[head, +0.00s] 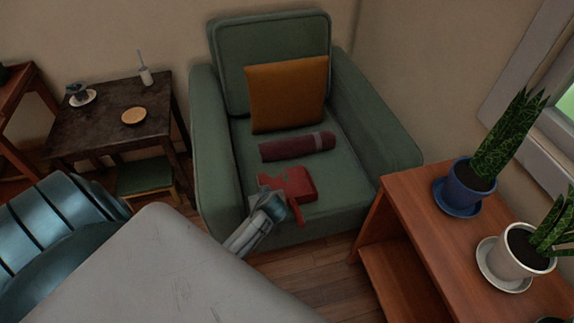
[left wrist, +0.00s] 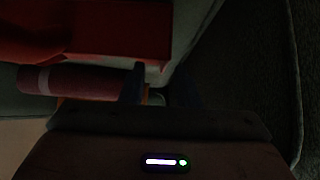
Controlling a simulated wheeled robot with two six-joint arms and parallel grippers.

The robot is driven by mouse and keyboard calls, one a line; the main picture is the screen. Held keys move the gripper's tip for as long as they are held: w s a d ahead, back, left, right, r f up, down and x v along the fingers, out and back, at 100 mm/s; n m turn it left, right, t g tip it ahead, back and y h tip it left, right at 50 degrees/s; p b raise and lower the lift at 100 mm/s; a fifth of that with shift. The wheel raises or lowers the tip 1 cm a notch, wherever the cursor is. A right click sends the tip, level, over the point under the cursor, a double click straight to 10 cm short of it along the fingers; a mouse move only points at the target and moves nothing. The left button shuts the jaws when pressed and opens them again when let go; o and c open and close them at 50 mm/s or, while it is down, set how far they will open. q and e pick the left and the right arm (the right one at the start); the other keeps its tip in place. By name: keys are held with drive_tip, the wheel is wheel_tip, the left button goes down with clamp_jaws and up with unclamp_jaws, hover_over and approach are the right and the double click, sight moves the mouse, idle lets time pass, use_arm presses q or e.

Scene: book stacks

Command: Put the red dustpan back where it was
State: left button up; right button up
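The red dustpan (head: 296,186) lies on the seat of the green armchair (head: 340,172), near its front edge, with a narrow red part pointing toward the front. My left gripper (head: 275,200) is at the dustpan's left front side, over the seat's front. In the left wrist view, the dustpan (left wrist: 115,30) fills the upper left. My left fingers (left wrist: 158,88) show there as dark shapes with a gap between them, and nothing is clearly held. Whether they touch the dustpan is too dark to tell. My right gripper is not in view.
A maroon roll (head: 297,147) and an orange cushion (head: 288,93) lie behind the dustpan on the armchair. A wooden shelf unit (head: 410,205) with potted plants stands at the right. A dark table (head: 95,140) with a coaster (head: 133,116) stands at the left.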

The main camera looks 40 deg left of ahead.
use_arm(q)
drive_tip(key=x, duration=0.5)
drive_tip(key=shift+s+a+f, duration=0.15)
drive_tip(key=shift+a, duration=0.1)
clamp_jaws()
